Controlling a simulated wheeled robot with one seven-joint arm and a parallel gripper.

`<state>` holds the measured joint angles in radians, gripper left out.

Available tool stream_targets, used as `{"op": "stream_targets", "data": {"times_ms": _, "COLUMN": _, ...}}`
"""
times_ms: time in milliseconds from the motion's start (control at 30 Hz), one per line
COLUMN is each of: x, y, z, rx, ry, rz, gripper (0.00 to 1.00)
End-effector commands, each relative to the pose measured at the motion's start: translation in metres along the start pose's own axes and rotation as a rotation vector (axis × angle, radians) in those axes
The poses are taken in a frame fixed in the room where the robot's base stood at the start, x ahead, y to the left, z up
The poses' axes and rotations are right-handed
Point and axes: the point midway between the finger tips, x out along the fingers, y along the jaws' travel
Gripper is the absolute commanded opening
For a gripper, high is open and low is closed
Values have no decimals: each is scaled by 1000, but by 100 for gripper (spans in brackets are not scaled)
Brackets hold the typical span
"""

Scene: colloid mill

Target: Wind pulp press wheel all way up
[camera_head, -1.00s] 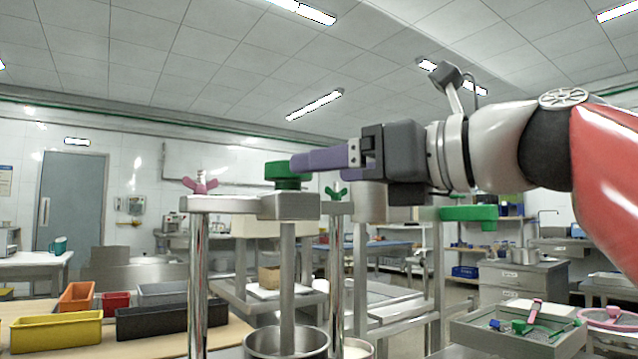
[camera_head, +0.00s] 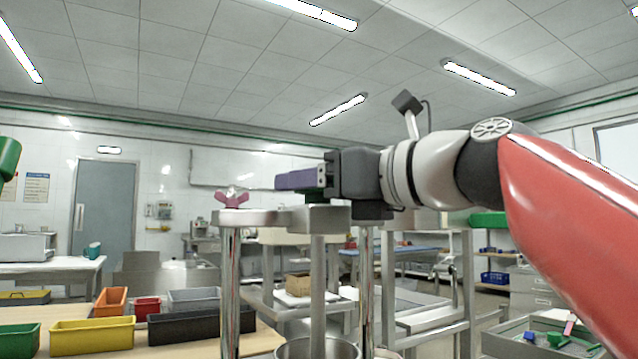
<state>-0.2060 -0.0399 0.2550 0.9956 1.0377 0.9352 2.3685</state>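The pulp press has a grey metal crossbar (camera_head: 272,218) on shiny posts, with a screw shaft (camera_head: 317,290) running down into a metal pot (camera_head: 317,349). A pink wing nut (camera_head: 232,197) sits on the left post's top. A small dark green part, which may be the press wheel or its hub, shows at the crossbar's right end, mostly hidden by my gripper (camera_head: 282,180). My gripper's purple fingers point left, level, just above the crossbar. They are seen side-on, so their gap and any contact with the green part cannot be made out.
Yellow (camera_head: 92,336), orange (camera_head: 111,301), red and black bins (camera_head: 200,325) stand on the wooden table at the left. A grey tray (camera_head: 520,340) with coloured parts is at the lower right. A steel frame (camera_head: 465,270) stands behind the press.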

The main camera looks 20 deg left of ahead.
Motion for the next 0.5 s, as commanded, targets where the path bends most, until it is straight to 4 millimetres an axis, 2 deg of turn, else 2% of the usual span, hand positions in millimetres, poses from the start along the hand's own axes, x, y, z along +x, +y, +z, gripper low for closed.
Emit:
{"op": "stream_targets", "data": {"times_ms": 33, "x": 0, "y": 0, "z": 0, "rx": 0, "ry": 0, "rz": 0, "gripper": 58}}
{"op": "stream_targets", "data": {"times_ms": 233, "x": 0, "y": 0, "z": 0, "rx": 0, "ry": 0, "rz": 0, "gripper": 32}}
{"op": "stream_targets", "data": {"times_ms": 500, "x": 0, "y": -1, "z": 1, "rx": 1, "ry": 1, "rz": 31, "gripper": 31}}
